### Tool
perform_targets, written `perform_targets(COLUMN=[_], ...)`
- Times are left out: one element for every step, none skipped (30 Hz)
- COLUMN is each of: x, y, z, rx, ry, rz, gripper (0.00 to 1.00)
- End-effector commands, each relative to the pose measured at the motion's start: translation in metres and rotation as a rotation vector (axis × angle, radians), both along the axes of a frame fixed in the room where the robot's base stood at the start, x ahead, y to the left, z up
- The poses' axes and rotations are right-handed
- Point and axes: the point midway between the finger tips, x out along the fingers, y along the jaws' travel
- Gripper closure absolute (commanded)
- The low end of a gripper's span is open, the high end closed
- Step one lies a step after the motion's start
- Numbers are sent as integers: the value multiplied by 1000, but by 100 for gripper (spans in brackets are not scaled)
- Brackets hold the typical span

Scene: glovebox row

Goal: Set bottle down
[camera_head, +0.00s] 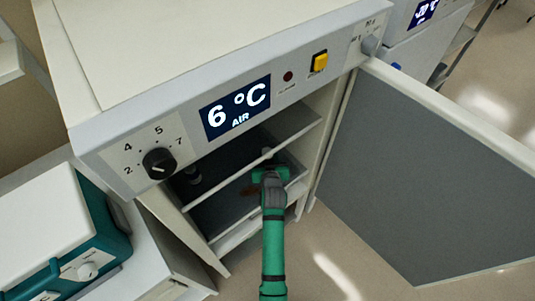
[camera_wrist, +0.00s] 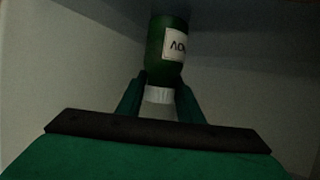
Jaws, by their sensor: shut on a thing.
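A dark green bottle (camera_wrist: 167,50) with a white label and a white cap (camera_wrist: 160,95) fills the middle of the wrist view. My gripper (camera_wrist: 161,86) is shut on it near the cap end, with one finger on each side. In the head view my gripper (camera_head: 268,170) reaches inside the open cold cabinet (camera_head: 135,120), at a shelf. Whether the bottle's base touches the shelf cannot be told.
The cabinet door (camera_head: 425,170) stands wide open on the right. A shelf front edge (camera_head: 245,172) crosses the opening. A teal and white device (camera_head: 80,245) stands at the left.

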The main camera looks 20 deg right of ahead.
Motion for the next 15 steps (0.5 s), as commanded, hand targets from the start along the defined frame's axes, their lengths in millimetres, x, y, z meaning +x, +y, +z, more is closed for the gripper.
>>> perform_targets(x=[0, 0, 0, 0, 0, 0, 0, 0, 0, 0, 0, 0, 0, 0, 0], y=[0, 0, 0, 0, 0, 0, 0, 0, 0, 0, 0, 0, 0, 0, 0], z=[1, 1, 1, 1, 1, 0, -1, -2, -2, -2, -2, -2, -2, -2, -2], rx=[0, 0, 0, 0, 0, 0, 0, 0, 0, 0, 0, 0, 0, 0, 0], ry=[-2, -2, -2, -2, -1, -1, -1, -1, 0, 0, 0, 0, 0, 0, 0], rz=[0, 0, 0, 0, 0, 0, 0, 0, 0, 0, 0, 0, 0, 0, 0], gripper=[93, 93, 93, 93, 93, 93, 93, 93, 62, 55, 48, 48, 48, 48, 48])
